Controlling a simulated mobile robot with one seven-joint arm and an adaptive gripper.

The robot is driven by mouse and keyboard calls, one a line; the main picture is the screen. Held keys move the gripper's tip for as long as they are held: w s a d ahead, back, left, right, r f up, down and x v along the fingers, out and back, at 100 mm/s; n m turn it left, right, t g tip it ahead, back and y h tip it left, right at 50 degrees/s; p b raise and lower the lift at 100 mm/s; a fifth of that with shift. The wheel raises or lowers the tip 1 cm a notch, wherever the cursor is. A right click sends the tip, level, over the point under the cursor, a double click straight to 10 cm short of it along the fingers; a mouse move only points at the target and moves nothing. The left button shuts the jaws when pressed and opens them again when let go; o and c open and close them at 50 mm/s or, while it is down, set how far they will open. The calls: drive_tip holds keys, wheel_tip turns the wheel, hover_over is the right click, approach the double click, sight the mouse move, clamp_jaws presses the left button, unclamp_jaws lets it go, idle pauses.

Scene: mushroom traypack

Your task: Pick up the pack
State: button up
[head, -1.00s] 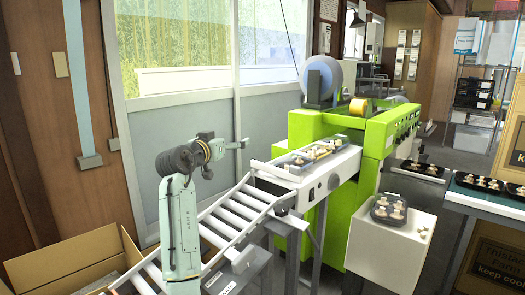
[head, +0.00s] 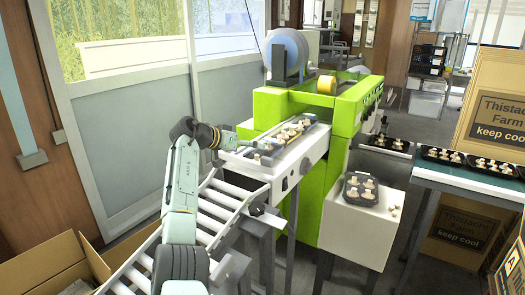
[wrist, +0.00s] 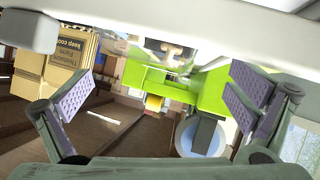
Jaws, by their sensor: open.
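A dark pack of pale mushrooms (head: 290,132) lies on the white bed (head: 247,168) at the front of the green machine. Other dark mushroom packs are in the head view: one pack (head: 361,190) on a small white stand, and several on the green-topped table at right. My gripper (head: 258,148) is at the near left end of the bed, close to the pack there; whether it touches cannot be told. In the wrist view my gripper (wrist: 165,100) has its two fingers wide apart with nothing between them. Some mushrooms (wrist: 170,48) show beyond, at the top.
A roller conveyor (head: 222,205) slopes from the bed toward me. The green machine (head: 335,115) with a film roll (head: 290,55) stands behind. An open cardboard box (head: 60,265) is at lower left. The green-topped table (head: 480,176) and stacked cartons (head: 492,110) stand at right.

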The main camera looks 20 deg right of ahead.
drive_tip(key=p+x, duration=0.1)
drive_tip(key=x, duration=0.1)
drive_tip(key=p+x, duration=0.1)
drive_tip(key=shift+d, duration=0.5)
drive_tip(key=shift+w+d+f, duration=0.2)
drive_tip(key=shift+d+f, duration=0.05)
drive_tip(key=shift+d, duration=0.05)
drive_tip(key=shift+c, duration=0.5)
drive_tip(key=c, duration=1.1)
